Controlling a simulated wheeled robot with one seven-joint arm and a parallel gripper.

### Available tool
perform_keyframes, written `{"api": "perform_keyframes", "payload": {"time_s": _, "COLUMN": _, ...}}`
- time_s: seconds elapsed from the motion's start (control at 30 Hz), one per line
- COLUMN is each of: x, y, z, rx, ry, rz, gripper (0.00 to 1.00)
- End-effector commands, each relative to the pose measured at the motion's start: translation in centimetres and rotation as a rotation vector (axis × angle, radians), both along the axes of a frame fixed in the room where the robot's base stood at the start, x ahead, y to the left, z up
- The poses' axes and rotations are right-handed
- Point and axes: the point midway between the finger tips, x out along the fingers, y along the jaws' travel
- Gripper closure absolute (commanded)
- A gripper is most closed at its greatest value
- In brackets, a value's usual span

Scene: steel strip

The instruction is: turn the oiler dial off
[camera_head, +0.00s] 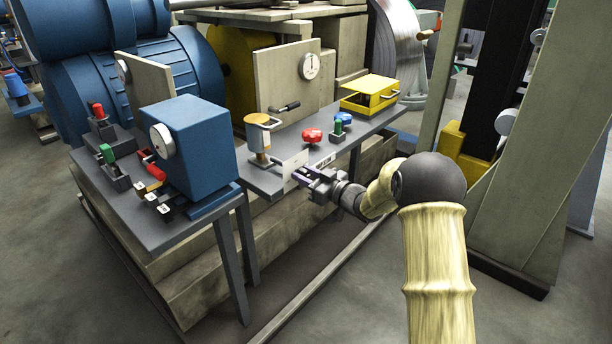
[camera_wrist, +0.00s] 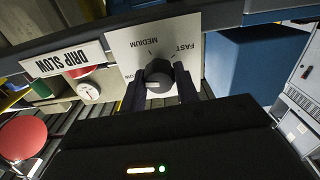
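The oiler dial (camera_wrist: 158,78) is a dark round knob on a white plate (camera_wrist: 190,45), seen upside down in the wrist view. The plate shows the words FAST and MEDIUM and a partly hidden word ending in OW. The plate also shows in the head view (camera_head: 292,167), at the front edge of the grey bench, where my gripper hides the knob. My gripper (camera_head: 304,174) is at this plate. In the wrist view its two fingers (camera_wrist: 161,74) stand on either side of the knob, very close to it. I cannot tell whether they press on it.
A DRIP SLOW label (camera_wrist: 65,60) sits beside the dial plate. On the bench stand a yellow-topped pot (camera_head: 262,122), a red knob (camera_head: 311,135), a blue knob (camera_head: 344,118) and a yellow box (camera_head: 370,92). A blue box (camera_head: 198,150) stands to the left.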

Motion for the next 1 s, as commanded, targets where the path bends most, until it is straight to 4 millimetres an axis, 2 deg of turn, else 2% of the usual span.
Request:
{"api": "perform_keyframes", "payload": {"time_s": 0.47, "x": -0.07, "y": 0.03, "z": -0.12, "rx": -0.048, "ry": -0.061, "rz": 0.002, "gripper": 0.92}}
{"api": "perform_keyframes", "payload": {"time_s": 1.0, "x": -0.16, "y": 0.10, "z": -0.40, "rx": -0.308, "ry": -0.394, "rz": 0.001, "gripper": 0.92}}
